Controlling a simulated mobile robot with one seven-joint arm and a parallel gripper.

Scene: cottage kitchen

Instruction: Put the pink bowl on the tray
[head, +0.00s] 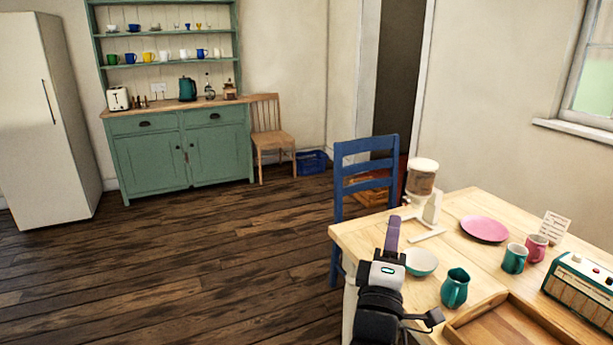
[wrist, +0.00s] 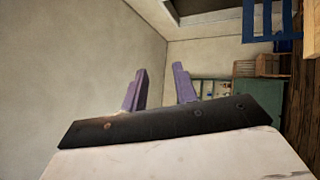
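No pink bowl shows clearly. A round pink dish (head: 484,229) lies on the table and looks flat, like a plate. The wooden tray (head: 462,325) is at the table's near edge, partly cut off by the frame. A bowl with a pale inside and teal outside (head: 421,262) stands just right of my gripper (head: 392,236). My gripper is near the table's left end, to the left of the pink dish and the tray. In the wrist view my gripper (wrist: 156,82) has its two purple fingers apart with nothing between them.
On the table (head: 380,232) are a white grinder-like device (head: 424,185), a teal jug (head: 455,288), a teal mug (head: 514,258), a pink mug (head: 537,246), a card (head: 554,227) and a radio (head: 583,290). A blue chair (head: 366,160) stands behind. The floor to the left is clear.

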